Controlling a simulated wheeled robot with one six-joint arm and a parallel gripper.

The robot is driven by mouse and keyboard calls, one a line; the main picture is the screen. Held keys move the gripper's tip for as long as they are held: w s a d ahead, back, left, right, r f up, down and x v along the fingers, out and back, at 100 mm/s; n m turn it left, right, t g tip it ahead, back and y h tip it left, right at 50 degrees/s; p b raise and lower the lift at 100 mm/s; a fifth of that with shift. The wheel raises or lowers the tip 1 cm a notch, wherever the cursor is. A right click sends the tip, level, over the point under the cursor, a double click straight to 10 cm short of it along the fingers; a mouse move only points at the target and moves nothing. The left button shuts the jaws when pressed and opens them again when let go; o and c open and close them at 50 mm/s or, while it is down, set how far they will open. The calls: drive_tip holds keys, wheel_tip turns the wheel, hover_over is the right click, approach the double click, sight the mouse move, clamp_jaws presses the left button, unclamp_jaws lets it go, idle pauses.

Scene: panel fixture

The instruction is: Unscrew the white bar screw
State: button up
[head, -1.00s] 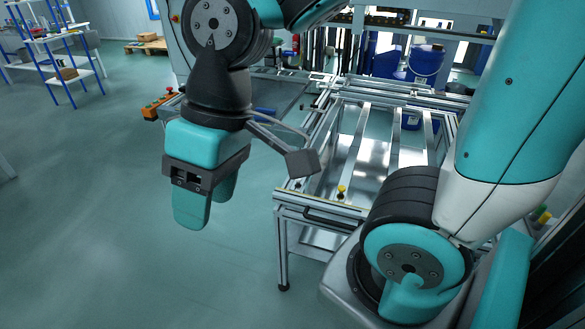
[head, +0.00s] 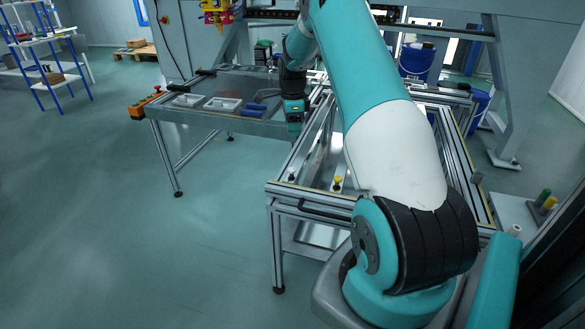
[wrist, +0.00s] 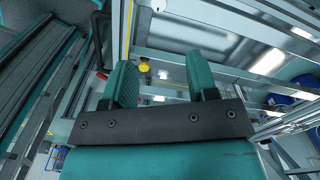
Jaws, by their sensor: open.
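A small pale knob (head: 291,174), possibly the white bar screw, stands at the near left of the metal frame table (head: 310,190). A yellow knob (head: 337,182) stands to its right; a yellow knob (wrist: 143,67) also shows in the wrist view, just beyond and between the fingers. My gripper (head: 293,115) is over the left side of the frame table, farther back than the pale knob. In the wrist view my gripper (wrist: 162,78) is open, with nothing seen held.
A side table (head: 200,115) with pale trays (head: 223,104) and blue handles (head: 256,107) adjoins at the left. An orange control box (head: 144,107) is on its corner. The floor at left is clear.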

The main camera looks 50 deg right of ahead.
sight(292, 169)
wheel_tip(292, 169, down, 15)
drive_tip(key=shift+f+p, duration=0.2)
drive_tip(key=shift+p, duration=0.1)
drive_tip(key=shift+c, duration=0.4)
drive_tip(key=c, duration=0.8)
drive_tip(key=shift+c, duration=0.2)
drive_tip(key=shift+n, duration=0.4)
